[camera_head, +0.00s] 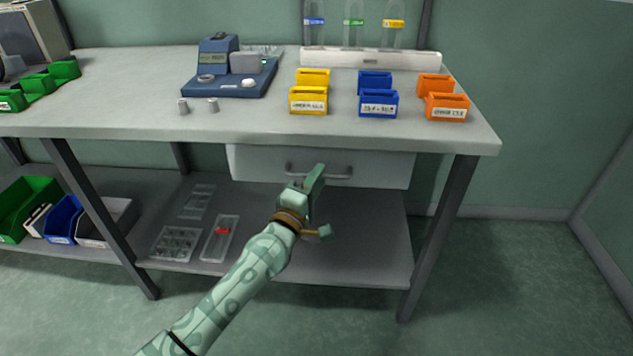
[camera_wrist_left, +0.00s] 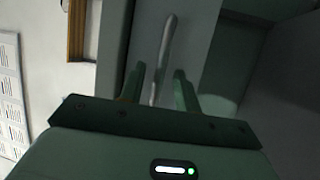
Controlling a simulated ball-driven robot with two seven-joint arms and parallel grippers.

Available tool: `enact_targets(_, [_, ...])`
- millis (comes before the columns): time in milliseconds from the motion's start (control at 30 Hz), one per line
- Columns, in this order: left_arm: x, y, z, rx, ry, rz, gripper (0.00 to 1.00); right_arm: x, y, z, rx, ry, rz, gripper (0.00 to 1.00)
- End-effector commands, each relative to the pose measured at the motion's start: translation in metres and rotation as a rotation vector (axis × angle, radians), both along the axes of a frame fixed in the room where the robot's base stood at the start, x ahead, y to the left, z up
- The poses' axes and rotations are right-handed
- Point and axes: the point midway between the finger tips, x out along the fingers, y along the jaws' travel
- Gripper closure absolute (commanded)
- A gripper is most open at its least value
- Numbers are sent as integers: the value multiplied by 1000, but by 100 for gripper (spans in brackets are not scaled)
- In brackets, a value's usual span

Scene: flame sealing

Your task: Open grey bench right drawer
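The grey bench (camera_head: 350,137) has a pale drawer (camera_head: 385,165) under its top on the right side. The drawer front looks flush under the bench edge and has a grey bar handle (camera_head: 338,174). My left gripper (camera_head: 312,180) is in front of the drawer, covering part of the handle's left half. In the left wrist view the gripper (camera_wrist_left: 160,85) is open, with its two fingers apart. The handle (camera_wrist_left: 166,45) runs between and beyond the fingertips there. I cannot tell whether the fingers touch it. My right gripper is not in view.
On the bench top stand a blue device (camera_head: 232,85), yellow bins (camera_head: 308,100), blue bins (camera_head: 377,103) and orange bins (camera_head: 446,107). The lower shelf (camera_head: 350,245) holds clear trays (camera_head: 220,240). A bench leg (camera_head: 440,235) stands right of the drawer. The floor in front is clear.

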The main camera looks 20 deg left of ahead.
Motion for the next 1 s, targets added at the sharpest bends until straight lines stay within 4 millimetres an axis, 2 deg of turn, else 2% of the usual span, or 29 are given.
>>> enact_targets(200, [1, 0, 0, 0, 1, 0, 68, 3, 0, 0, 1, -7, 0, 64])
enact_targets(233, [1, 0, 0, 0, 1, 0, 70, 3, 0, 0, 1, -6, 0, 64])
enact_targets(333, [0, 0, 0, 0, 1, 0, 98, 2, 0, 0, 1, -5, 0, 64])
enact_targets(367, [0, 0, 0, 0, 1, 0, 100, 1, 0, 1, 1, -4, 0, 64])
enact_targets(567, [-1, 0, 0, 0, 1, 0, 100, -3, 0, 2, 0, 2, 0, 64])
enact_targets(733, [-11, -3, 1, 0, 2, 0, 100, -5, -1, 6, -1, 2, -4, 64])
enact_targets(900, [-38, -10, 3, 0, 1, -1, 100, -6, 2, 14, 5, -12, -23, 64])
enact_targets(1000, [-61, -17, 4, 0, 1, -2, 100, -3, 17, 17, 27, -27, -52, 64])
